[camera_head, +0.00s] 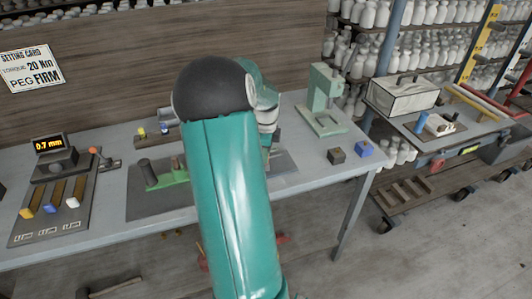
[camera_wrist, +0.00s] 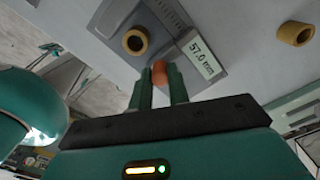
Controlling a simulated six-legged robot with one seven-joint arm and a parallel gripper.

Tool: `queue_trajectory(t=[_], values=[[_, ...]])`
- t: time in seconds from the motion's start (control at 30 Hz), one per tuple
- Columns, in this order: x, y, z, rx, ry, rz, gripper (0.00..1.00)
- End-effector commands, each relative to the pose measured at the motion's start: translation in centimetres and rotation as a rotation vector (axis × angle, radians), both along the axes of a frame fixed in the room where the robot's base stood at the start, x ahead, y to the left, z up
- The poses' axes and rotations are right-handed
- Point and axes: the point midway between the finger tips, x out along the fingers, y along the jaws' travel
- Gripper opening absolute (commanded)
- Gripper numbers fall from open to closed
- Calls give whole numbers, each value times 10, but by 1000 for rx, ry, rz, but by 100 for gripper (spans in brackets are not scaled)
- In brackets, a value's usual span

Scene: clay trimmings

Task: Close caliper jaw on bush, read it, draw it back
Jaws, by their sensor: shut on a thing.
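In the wrist view, my gripper (camera_wrist: 160,84) has its two green fingers closed on an orange knob (camera_wrist: 159,70) at the edge of the grey caliper plate. The caliper's display (camera_wrist: 201,57) reads 57.0 mm, beside the knob. A tan ring-shaped bush (camera_wrist: 135,41) sits on the plate just beyond the knob, apart from my fingers. A marked scale (camera_wrist: 170,12) runs along the plate. Whether a jaw touches the bush cannot be told. In the head view my arm hides the gripper, and I cannot make out the caliper.
A second tan bush (camera_wrist: 295,33) lies off to the right. A wall card (camera_head: 31,68) hangs behind.

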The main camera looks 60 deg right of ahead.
Motion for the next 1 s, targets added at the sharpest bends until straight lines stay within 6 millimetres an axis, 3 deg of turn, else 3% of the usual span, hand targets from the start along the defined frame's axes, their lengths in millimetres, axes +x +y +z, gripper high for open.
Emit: queue_trajectory(t=[1.0], values=[[14, 13, 0, -1, -1, 1, 7]])
